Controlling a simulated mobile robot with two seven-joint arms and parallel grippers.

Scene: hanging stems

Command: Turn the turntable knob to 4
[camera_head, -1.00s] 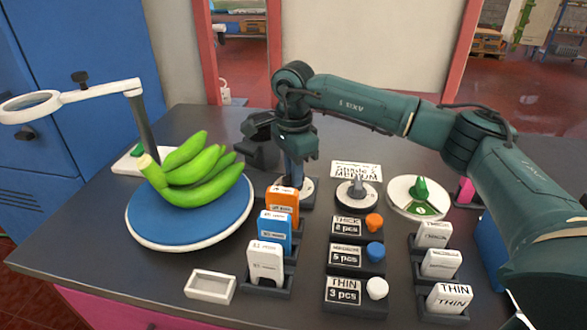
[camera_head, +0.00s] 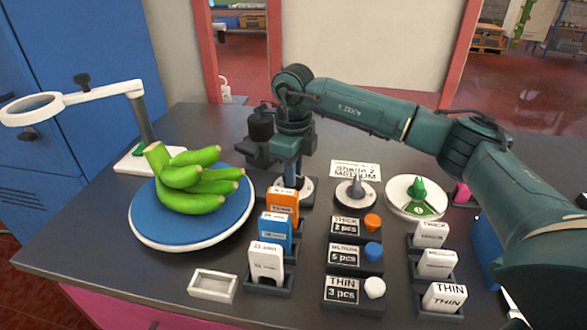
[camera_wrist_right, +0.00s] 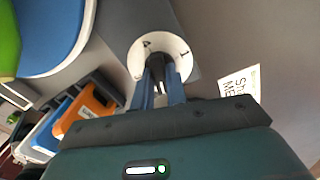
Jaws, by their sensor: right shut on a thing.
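My right gripper (camera_head: 292,178) points down behind the orange box and is shut on the dark grip of a knob. The knob's white dial (camera_head: 306,187) shows partly beneath the fingers in the head view. In the right wrist view the dial (camera_wrist_right: 175,47) carries a 4 at its upper left and a 1 at its right; the fingers (camera_wrist_right: 158,88) close around the grip. The turntable (camera_head: 150,222) is a blue disc with a white rim at the left, bearing a bunch of green bananas (camera_head: 190,190). My left gripper is not in view.
A second knob (camera_head: 356,194) stands by a "Shade 2 MEDIUM" card (camera_head: 355,171). Orange, blue and white boxes (camera_head: 266,262) stand close in front of my gripper. A magnifier lamp (camera_head: 140,115) stands behind the turntable.

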